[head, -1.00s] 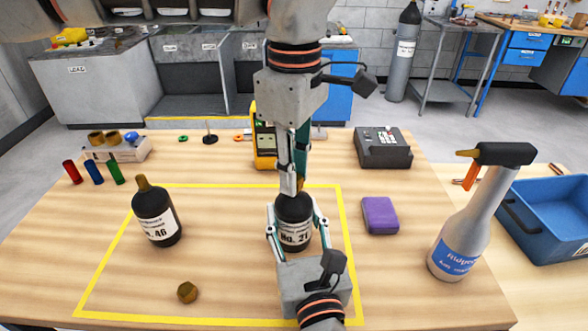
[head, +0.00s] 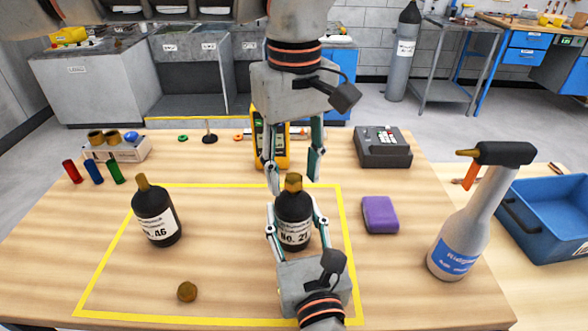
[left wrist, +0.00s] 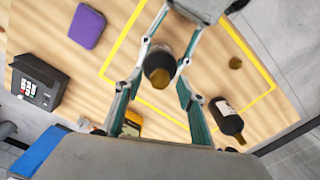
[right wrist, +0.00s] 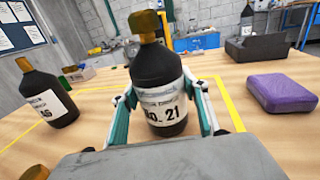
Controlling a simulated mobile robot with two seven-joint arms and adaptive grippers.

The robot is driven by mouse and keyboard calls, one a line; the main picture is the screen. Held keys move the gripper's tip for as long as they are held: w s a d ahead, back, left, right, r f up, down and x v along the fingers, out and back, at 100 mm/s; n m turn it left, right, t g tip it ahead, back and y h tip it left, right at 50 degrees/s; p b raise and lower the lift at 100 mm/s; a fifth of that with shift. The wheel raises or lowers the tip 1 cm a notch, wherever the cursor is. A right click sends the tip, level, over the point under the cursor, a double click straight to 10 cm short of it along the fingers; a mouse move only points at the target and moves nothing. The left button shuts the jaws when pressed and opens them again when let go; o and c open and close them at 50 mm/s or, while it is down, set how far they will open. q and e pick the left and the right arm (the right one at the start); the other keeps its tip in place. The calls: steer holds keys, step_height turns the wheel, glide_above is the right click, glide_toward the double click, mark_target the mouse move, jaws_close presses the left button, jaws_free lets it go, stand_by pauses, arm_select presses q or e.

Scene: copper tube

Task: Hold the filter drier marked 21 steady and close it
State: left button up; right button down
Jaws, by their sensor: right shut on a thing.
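The filter drier marked 21 (head: 294,215) is a black bottle standing upright inside the yellow outline. It also shows in the right wrist view (right wrist: 160,95). A brass cap (head: 293,182) sits on its top; I cannot tell how tightly it is seated. My right gripper (head: 293,225) is shut around the bottle's sides, low on the body. My left gripper (head: 294,183) is open above the bottle, its fingers apart on either side of the cap and not touching it. In the left wrist view the bottle top (left wrist: 159,75) lies between the open fingers.
A second black bottle, No. 46 (head: 157,212), stands at left. A loose brass cap (head: 187,292) lies near the front. A purple sponge (head: 380,214) and spray bottle (head: 465,220) stand at right. A yellow meter (head: 270,145) is behind my left gripper.

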arm_select(q)
step_height(320, 180, up, 12)
stand_by(0.5)
steer(key=shift+f, duration=0.1)
arm_select(e)
steer(key=c, duration=1)
jaws_free()
steer(key=shift+c, duration=0.2)
steer(key=s, duration=0.4)
steer(key=s+d, duration=0.1)
steer(key=s, duration=0.3)
steer(key=s+d, duration=0.1)
steer(key=s, duration=0.2)
steer(key=shift+s+d, duration=0.2)
steer(key=shift+s, duration=0.2)
